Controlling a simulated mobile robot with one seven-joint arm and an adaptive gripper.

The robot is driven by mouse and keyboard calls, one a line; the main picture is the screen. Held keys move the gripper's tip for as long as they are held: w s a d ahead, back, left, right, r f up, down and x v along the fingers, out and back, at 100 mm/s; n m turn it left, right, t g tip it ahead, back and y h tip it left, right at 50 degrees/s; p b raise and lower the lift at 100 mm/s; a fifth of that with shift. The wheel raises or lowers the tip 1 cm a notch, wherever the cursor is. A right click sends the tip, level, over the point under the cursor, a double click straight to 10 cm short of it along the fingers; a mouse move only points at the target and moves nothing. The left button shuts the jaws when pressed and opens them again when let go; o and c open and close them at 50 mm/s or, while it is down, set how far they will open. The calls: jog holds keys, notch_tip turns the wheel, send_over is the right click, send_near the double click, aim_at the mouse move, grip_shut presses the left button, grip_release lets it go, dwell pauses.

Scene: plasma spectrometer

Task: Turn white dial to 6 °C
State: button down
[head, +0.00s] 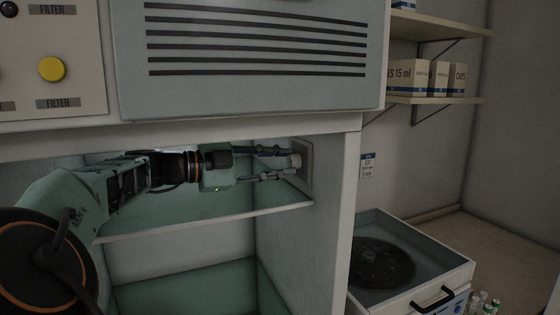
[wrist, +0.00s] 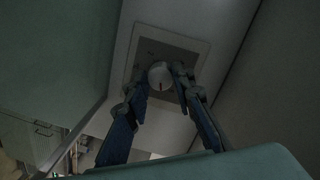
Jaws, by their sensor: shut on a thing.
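The scale markings on the plate are too dark and small to read.
A shelf edge (head: 200,222) runs just below my gripper inside the cabinet. The cabinet's vented panel (head: 255,50) is above. To the right stand an open-topped device with a dark rotor (head: 380,265) and a wall shelf (head: 435,100) with boxes.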

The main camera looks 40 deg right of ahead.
jog(key=shift+n, duration=0.3)
jog(key=c, duration=1.7)
grip_release()
jog(key=shift+o, duration=0.2)
jog(key=v, duration=1.2)
jog(key=shift+o, duration=0.2)
